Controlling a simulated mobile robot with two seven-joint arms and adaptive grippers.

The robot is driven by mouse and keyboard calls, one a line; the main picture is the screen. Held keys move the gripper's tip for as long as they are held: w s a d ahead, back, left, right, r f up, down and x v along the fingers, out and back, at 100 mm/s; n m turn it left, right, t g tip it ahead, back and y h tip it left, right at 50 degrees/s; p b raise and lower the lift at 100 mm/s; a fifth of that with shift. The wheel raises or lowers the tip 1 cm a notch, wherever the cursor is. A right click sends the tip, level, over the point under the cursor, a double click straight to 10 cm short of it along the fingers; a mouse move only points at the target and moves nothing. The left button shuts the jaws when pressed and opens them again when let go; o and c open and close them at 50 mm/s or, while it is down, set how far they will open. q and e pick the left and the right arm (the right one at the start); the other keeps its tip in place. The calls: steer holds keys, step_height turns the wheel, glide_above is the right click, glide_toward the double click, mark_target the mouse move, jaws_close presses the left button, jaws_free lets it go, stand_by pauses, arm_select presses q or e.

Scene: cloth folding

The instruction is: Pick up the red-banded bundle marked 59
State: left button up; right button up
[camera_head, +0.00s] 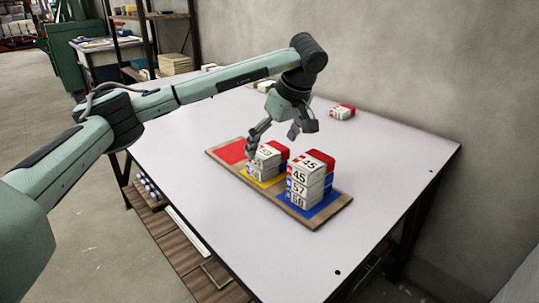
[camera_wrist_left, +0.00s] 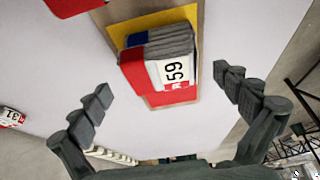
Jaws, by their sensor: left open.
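The red-banded bundle marked 59 (camera_head: 267,153) lies on top of a short stack on the yellow square of a wooden board. In the left wrist view the bundle (camera_wrist_left: 176,73) shows its white label and red band between my spread fingers. My left gripper (camera_head: 273,141) is open above this stack, with one finger near the label side. It also shows in the left wrist view (camera_wrist_left: 163,82), and nothing is held between its fingers. The head view does not clearly show whether a finger touches the bundle. My right gripper is not in view.
A taller stack with labels 45 and 57 (camera_head: 299,178) stands close by on the blue square. The board's red square (camera_head: 232,151) is bare. Another red-banded bundle (camera_head: 342,112) lies at the table's back. The white table (camera_head: 390,180) is clear to the right.

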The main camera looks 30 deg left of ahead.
arm_select(q)
steer(key=shift+a+f, duration=0.15)
steer(key=shift+f, duration=0.4)
steer(key=c, duration=1.2)
steer(key=shift+r, duration=0.2)
